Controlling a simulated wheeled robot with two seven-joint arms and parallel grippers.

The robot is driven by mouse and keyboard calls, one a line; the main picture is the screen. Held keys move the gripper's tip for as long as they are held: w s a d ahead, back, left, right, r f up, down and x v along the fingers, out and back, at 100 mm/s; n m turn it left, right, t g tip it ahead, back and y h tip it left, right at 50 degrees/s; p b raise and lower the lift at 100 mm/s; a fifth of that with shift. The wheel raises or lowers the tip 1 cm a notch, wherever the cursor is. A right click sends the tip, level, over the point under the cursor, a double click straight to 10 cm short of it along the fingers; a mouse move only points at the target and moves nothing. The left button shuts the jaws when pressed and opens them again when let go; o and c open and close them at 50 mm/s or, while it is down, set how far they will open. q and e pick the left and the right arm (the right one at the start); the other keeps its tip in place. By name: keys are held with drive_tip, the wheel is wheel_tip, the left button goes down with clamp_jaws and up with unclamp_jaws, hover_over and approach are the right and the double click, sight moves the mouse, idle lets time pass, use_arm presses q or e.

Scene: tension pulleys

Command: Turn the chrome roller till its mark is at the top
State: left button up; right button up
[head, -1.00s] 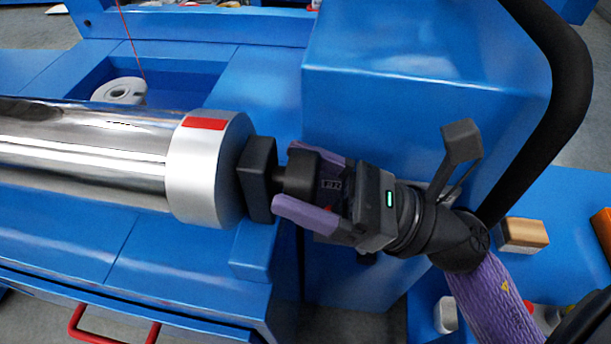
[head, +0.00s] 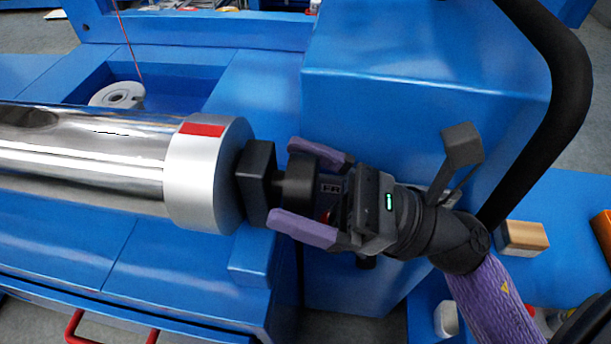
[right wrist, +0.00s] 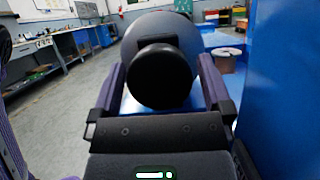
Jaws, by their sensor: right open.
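The chrome roller (head: 90,150) lies across the blue machine at the left of the head view. Its silver end collar (head: 200,185) carries a red mark (head: 202,129) on its upper side. A black bearing block (head: 257,183) stands at the roller's right end, with a round black shaft end (head: 297,180) beyond it. My right gripper (head: 302,187) is open, its purple fingers on either side of the shaft end. In the right wrist view the round black end (right wrist: 161,76) sits between the spread fingers, with the grey collar (right wrist: 160,35) behind. My left gripper is not in view.
A blue machine housing (head: 420,110) rises behind my right gripper, and a thick black hose (head: 575,90) curves beside it. A white spool (head: 118,94) with a red thread sits in a recess behind the roller. A wooden-topped block (head: 522,237) lies on the blue surface at right.

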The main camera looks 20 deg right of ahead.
wheel_tip(320, 180, up, 10)
drive_tip(key=p, duration=0.7)
drive_tip(key=shift+r+p, duration=0.1)
drive_tip(key=shift+p, duration=0.25)
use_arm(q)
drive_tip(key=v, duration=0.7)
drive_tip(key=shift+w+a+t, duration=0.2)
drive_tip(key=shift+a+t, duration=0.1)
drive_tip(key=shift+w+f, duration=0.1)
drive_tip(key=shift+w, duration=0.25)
